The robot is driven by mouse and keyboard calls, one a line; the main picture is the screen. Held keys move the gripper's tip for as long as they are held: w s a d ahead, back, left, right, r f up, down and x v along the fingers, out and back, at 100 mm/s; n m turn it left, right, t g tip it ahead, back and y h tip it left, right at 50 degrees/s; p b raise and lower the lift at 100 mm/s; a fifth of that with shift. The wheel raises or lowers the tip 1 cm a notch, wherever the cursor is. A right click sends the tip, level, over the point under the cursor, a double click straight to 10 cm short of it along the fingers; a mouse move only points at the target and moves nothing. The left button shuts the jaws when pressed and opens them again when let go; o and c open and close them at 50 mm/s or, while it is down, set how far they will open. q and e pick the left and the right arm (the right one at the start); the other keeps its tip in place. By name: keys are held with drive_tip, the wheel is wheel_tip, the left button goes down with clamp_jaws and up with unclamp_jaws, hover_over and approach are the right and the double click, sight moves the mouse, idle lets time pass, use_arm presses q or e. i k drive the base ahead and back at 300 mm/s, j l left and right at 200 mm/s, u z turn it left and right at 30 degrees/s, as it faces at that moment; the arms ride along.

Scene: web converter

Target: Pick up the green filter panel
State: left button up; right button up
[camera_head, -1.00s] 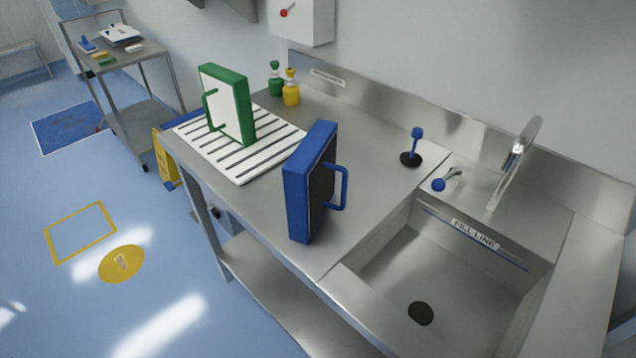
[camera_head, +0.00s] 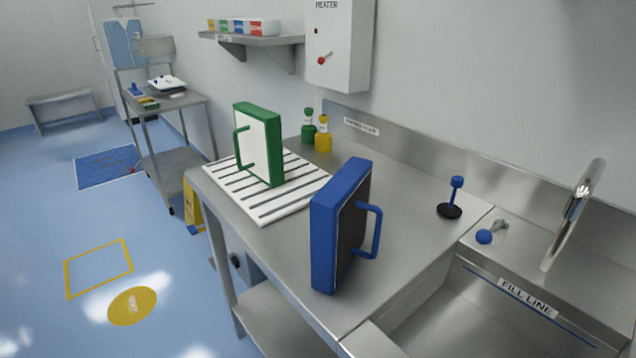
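The green filter panel (camera_head: 259,144) stands upright on a white slatted drying rack (camera_head: 262,213) at the far left of the steel counter. It has a green frame, a white face and a green handle (camera_head: 240,148) on its left side. A blue-framed panel (camera_head: 340,222) with a dark face and a blue handle stands upright on the counter nearer to me, right of the green one. Neither of my grippers is in the head view.
A sink (camera_head: 500,310) with a faucet lies at the right. A blue-topped lever (camera_head: 455,196) and green and yellow bottles (camera_head: 323,135) stand on the counter. A yellow floor sign (camera_head: 194,206) is by the counter's left end. Blue floor at left is mostly open.

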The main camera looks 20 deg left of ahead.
sight(257, 140)
drive_tip(key=i+j+z, duration=0.15)
drive_tip(key=j, duration=0.55)
drive_tip(key=i+j+z, duration=0.15)
drive_tip(key=j, duration=0.6)
drive_tip(key=i+j+z, duration=0.15)
drive_tip(key=j, duration=0.6)
drive_tip(key=i+j+z, duration=0.15)
drive_tip(key=j, duration=0.6)
